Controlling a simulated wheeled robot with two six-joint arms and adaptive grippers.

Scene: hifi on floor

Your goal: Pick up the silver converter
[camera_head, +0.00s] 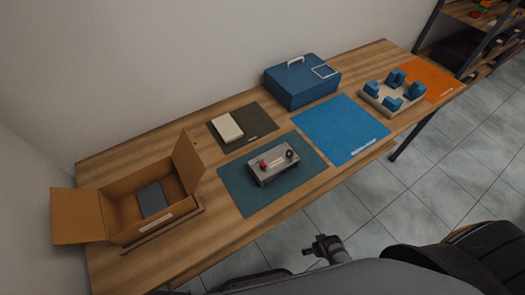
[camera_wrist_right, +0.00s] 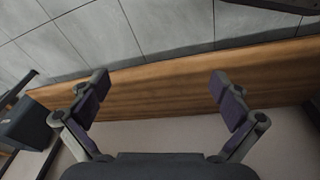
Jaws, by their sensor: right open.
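A silver-grey box with a red knob and a dark knob on top, which fits the silver converter (camera_head: 272,167), lies on a teal mat (camera_head: 238,197) near the middle of the wooden table. A dark gripper (camera_head: 316,246), seemingly my right one, is over the floor in front of the table, apart from the converter. In the right wrist view my right gripper (camera_wrist_right: 158,88) is open, its two fingers wide apart with nothing between them. The converter does not show in that view. My left gripper cannot be made out.
The table (camera_head: 180,225) also holds an open cardboard box (camera_head: 119,238), a cream block (camera_head: 227,128) on a dark mat, a blue case (camera_head: 303,84), a bare blue mat (camera_head: 340,125), and a tray with blue blocks (camera_head: 378,104). A shelf (camera_head: 470,45) stands at the far right.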

